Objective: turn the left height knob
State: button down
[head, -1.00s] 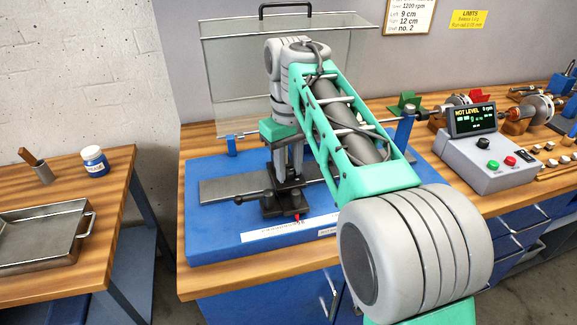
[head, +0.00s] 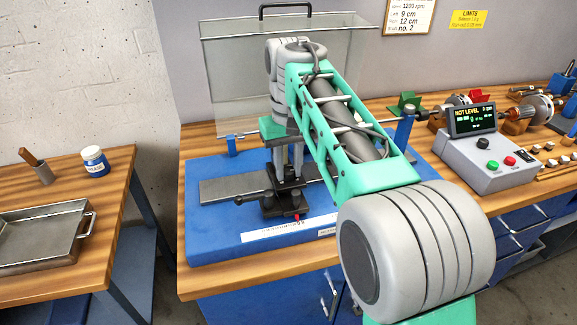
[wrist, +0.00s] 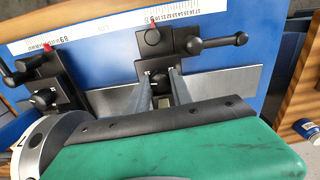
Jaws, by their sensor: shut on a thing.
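The left stand (head: 270,207) sits on the rail of the blue base, with a black side lever and a red pointer at its foot. My gripper (head: 287,183) points down onto this stand. In the wrist view the same stand (wrist: 152,42) is right of centre, with its lever to the right. There my gripper (wrist: 161,75) has its two fingers on either side of a dark height knob (wrist: 158,82), shut on it. The knob is partly hidden by the fingers and the wrist housing. In the head view my arm hides the second stand; it shows in the wrist view (wrist: 45,80).
The blue base (head: 215,235) bears a steel rail (head: 225,188) and a printed scale. A clear guard (head: 230,80) stands behind. The control box (head: 485,155) at right reads NOT LEVEL. A tray (head: 40,240) and a jar (head: 94,160) are on the left table.

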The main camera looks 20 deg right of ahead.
aim_at(288, 170)
jog(key=shift+m+b, duration=0.4)
jog(key=shift+m, duration=1.8)
jog(key=c, duration=1.1)
grip_release()
jog(key=shift+r, duration=0.15)
notch_tip(288, 170, up, 8)
jog(key=p, duration=0.7)
jog(key=shift+f, duration=0.25)
